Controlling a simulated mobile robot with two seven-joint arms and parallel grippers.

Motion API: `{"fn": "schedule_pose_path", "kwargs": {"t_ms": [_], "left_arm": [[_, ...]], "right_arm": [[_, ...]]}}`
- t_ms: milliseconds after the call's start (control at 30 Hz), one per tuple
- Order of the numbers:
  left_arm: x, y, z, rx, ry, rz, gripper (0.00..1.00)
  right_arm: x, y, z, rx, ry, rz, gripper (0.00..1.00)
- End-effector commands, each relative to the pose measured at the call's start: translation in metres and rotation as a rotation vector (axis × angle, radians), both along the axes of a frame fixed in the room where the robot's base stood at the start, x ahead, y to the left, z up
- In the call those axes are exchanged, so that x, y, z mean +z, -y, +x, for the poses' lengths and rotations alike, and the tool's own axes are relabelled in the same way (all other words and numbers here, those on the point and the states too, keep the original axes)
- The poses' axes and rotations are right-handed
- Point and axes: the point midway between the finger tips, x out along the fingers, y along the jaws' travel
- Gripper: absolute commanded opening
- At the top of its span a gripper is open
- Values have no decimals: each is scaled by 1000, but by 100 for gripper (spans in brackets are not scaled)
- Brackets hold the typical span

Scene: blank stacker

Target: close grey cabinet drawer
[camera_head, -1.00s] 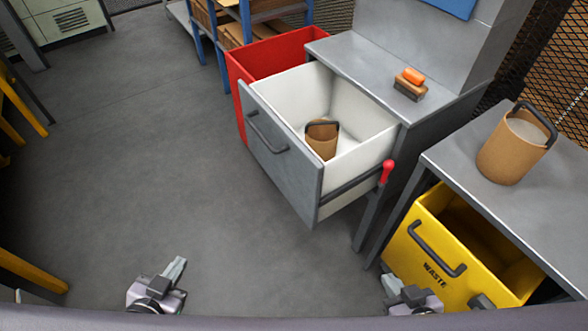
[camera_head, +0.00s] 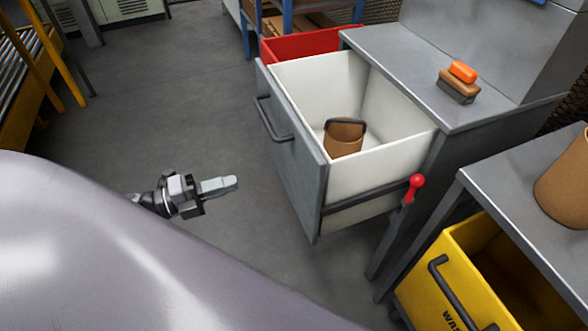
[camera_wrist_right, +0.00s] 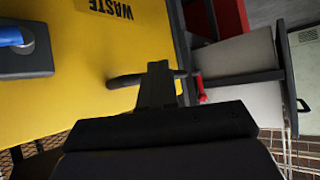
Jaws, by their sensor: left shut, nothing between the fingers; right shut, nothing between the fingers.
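The grey cabinet drawer (camera_head: 292,165) is pulled far out of the grey cabinet (camera_head: 440,75). Its front has a dark bar handle (camera_head: 272,120) and its white inside holds a brown bucket (camera_head: 344,138) with a dark handle. My left gripper (camera_head: 232,184) is shut and empty, left of the drawer front and apart from it, pointing right toward it. In the right wrist view, my right gripper (camera_wrist_right: 158,72) is shut, in front of the yellow waste bin (camera_wrist_right: 95,75). The drawer's side (camera_wrist_right: 240,60) shows at the right there. The right gripper is hidden in the head view.
A red-knobbed lever (camera_head: 416,182) stands by the drawer's near side. A red bin (camera_head: 300,45) is behind the drawer. The yellow waste bin (camera_head: 455,270) sits under the right table (camera_head: 530,165). An orange and brown brush (camera_head: 460,80) lies on the cabinet. The floor at left is clear.

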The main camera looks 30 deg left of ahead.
Motion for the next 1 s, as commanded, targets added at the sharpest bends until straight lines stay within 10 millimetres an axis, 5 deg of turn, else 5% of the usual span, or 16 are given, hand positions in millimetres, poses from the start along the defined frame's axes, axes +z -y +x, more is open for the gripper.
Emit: {"fn": "schedule_pose_path", "kwargs": {"t_ms": [600, 1000], "left_arm": [[2, 72, 84, 3, 1, -6, 0], [1, 87, 101, 4, -2, -6, 0]], "right_arm": [[3, -2, 0, -6, 2, 9, 0], [1, -2, -2, -6, -3, 8, 0]]}}
